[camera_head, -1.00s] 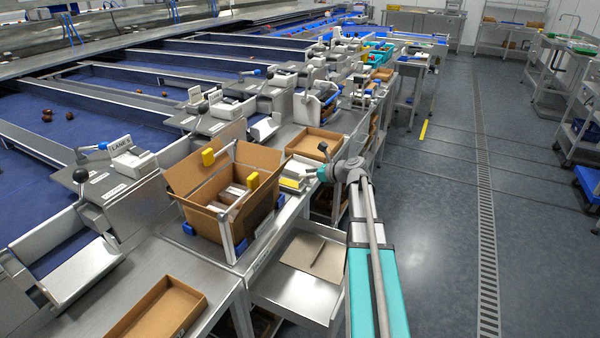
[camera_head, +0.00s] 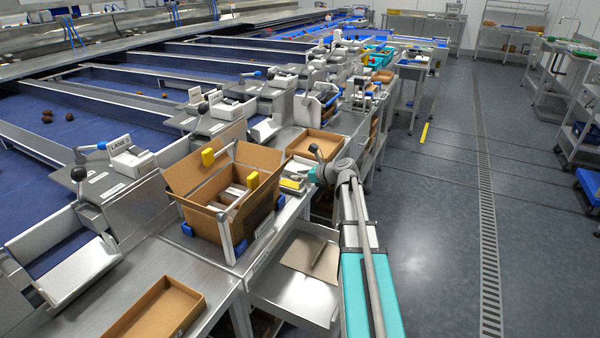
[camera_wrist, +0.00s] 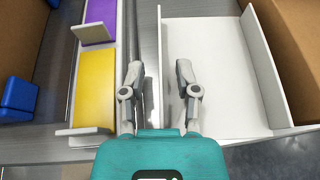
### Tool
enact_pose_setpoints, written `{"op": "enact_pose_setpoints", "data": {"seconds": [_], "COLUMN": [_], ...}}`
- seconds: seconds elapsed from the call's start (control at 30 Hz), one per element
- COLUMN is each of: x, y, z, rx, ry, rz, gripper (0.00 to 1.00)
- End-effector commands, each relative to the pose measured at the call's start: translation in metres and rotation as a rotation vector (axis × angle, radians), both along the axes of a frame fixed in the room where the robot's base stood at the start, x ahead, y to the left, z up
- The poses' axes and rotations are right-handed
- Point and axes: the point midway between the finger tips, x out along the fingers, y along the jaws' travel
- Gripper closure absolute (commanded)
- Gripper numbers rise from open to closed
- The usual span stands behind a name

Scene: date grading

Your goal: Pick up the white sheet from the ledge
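A white sheet-like surface (camera_wrist: 215,75) lies flat in a shallow white-walled holder at the right of the wrist view. I cannot tell a separate sheet from the holder's floor. In the head view it is a small pale patch (camera_head: 299,167), partly hidden behind my gripper. My gripper (camera_wrist: 158,78) is open and empty, with its two fingers apart. The thin left wall (camera_wrist: 160,50) of the holder shows between the fingers, the right finger over the white surface and the left one over bare metal. In the head view my gripper (camera_head: 312,163) is beside the open carton.
A rack with a yellow block (camera_wrist: 95,85) and a purple block (camera_wrist: 101,17) is left of my gripper. An open cardboard carton (camera_head: 195,178) stands to the left, and a shallow brown tray (camera_head: 316,142) lies behind.

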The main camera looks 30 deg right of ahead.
Motion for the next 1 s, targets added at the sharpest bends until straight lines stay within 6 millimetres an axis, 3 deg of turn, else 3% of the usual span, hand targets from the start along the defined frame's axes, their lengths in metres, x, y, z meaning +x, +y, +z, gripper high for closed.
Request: {"op": "enact_pose_setpoints", "data": {"seconds": [0.03, 0.17, 0.2, 0.67, 1.0], "x": [0.000, 0.000, 0.000, 0.000, 0.000], "y": [0.000, 0.000, 0.000, -0.001, -0.001], "z": [0.000, 0.000, 0.000, 0.001, 0.015], "rx": [0.000, 0.000, 0.000, 0.000, 0.000], "ry": [0.000, 0.000, 0.000, 0.000, 0.000], "rz": [0.000, 0.000, 0.000, -0.001, -0.001], "gripper": [0.74, 0.98, 1.00, 1.00, 1.00]}}
